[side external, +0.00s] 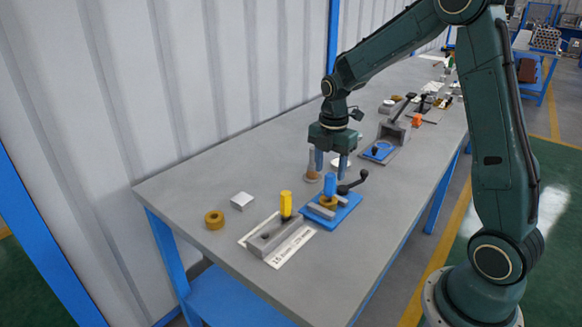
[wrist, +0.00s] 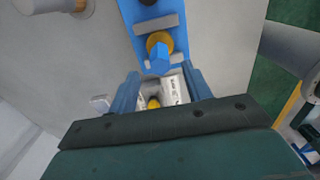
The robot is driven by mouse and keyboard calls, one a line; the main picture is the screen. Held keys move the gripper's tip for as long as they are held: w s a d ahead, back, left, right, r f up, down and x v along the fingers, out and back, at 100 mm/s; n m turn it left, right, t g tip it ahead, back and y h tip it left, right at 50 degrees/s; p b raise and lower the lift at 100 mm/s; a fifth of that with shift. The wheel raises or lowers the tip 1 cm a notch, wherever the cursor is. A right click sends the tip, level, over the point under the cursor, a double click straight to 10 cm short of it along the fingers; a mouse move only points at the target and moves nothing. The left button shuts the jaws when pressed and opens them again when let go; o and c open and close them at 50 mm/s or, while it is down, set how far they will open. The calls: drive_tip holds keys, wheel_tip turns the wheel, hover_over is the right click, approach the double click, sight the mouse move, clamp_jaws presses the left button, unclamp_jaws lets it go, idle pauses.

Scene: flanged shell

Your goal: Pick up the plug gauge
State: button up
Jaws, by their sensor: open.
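A blue hexagonal handle (side external: 330,184) stands upright in a brass ring-like shell (side external: 328,202) on a blue fixture (side external: 345,208). A yellow handle (side external: 286,204) stands upright at a grey block (side external: 268,236) on a white labelled plate. Which handle is the plug gauge I cannot tell for sure. My gripper (side external: 331,174) points down, open and empty, just above the blue handle in the side view. In the wrist view the blue handle (wrist: 160,60) shows just beyond my open fingertips (wrist: 160,74), near the line midway between them. A yellow top (wrist: 153,103) shows between the fingers, farther off.
A black ball-ended lever (side external: 354,183) rises from the blue fixture, close to my gripper. A grey-brown upright part (side external: 312,166) stands behind my gripper. A brass ring (side external: 214,219) and white block (side external: 242,201) lie at the left. Another blue fixture (side external: 380,151) stands farther back.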

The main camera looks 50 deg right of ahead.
sight(331, 175)
drive_tip(key=shift+d+f, duration=0.15)
drive_tip(key=shift+f, duration=2.45)
clamp_jaws()
drive_tip(key=shift+r, duration=0.2)
wheel_tip(331, 175, up, 20)
drive_tip(key=shift+f, duration=0.15)
